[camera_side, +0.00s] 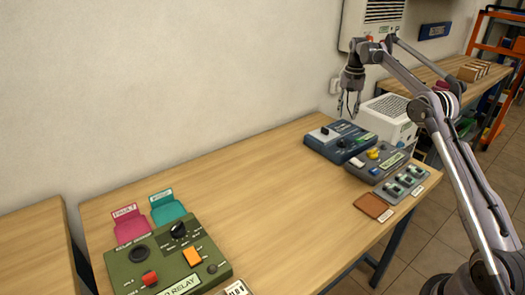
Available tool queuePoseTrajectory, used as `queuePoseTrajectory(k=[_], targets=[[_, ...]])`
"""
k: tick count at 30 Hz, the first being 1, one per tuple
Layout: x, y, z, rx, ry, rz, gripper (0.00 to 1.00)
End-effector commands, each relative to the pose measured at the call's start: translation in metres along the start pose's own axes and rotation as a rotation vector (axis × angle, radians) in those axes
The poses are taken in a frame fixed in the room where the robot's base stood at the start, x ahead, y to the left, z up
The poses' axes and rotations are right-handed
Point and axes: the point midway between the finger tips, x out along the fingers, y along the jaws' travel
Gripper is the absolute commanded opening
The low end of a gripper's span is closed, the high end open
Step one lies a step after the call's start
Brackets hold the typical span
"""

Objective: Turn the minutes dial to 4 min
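A green relay box (170,262) lies at the front left of the table, with a black pointer dial (178,230) ringed by small marks. The marks are too small to read, so I cannot tell the dial's setting or whether it is in minutes. My gripper (348,112) hangs in the air over the far right of the table, above the blue box and far from the green box. Its fingers are apart, and nothing shows between them.
The green box also carries a red button (149,278), an orange switch (193,257) and a black round part (139,253). Grey panels (378,160) and a brown pad (373,206) are at right. The table's middle is clear.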

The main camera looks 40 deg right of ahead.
Motion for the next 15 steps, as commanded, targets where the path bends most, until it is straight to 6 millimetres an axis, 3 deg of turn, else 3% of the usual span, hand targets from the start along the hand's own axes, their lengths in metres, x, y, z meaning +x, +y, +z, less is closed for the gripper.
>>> queuePoseTrajectory(k=[8, 15], targets=[[0.028, 0.000, 0.000, -0.002, 0.000, 0.000, 0.35], [0.069, 0.000, 0.000, -0.002, 0.000, 0.000, 0.35]])
